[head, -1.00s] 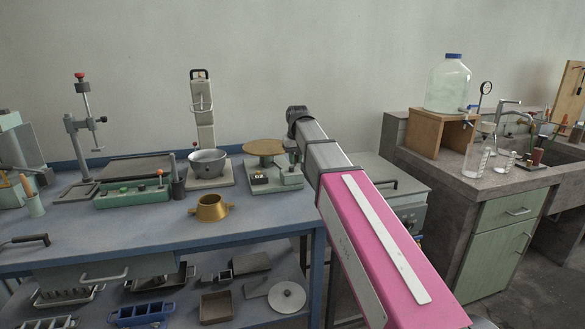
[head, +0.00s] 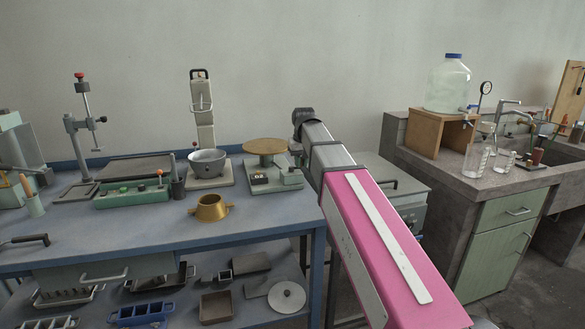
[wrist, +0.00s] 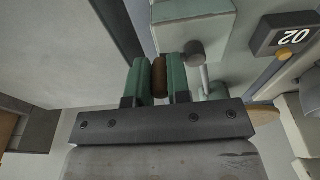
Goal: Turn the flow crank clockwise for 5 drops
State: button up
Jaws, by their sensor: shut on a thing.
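The flow table is a pale green device on the blue bench, with a round brass top (head: 265,146) and a small dark counter (head: 260,178). In the wrist view its body (wrist: 190,28) fills the upper middle, and the counter (wrist: 284,33) shows two digits, upside down. My gripper (wrist: 158,82) has its green fingers shut on the brown grip (wrist: 160,75) of the flow crank. The crank's grey metal end and rod (wrist: 204,80) sit just right of the fingers. In the head view my arm hides most of the crank.
A brass ring mould (head: 210,207) and a grey bowl (head: 208,162) on a stand are left of the flow table. A grey cabinet (head: 385,185) is close on the right. The bench's front middle is clear.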

jog(key=shift+s, duration=0.7)
jog(key=shift+s+a, duration=0.4)
jog(key=shift+s, duration=0.15)
jog(key=shift+s+a, duration=0.35)
jog(key=shift+a, duration=0.2)
jog(key=shift+s+a, duration=0.3)
jog(key=shift+a, duration=0.2)
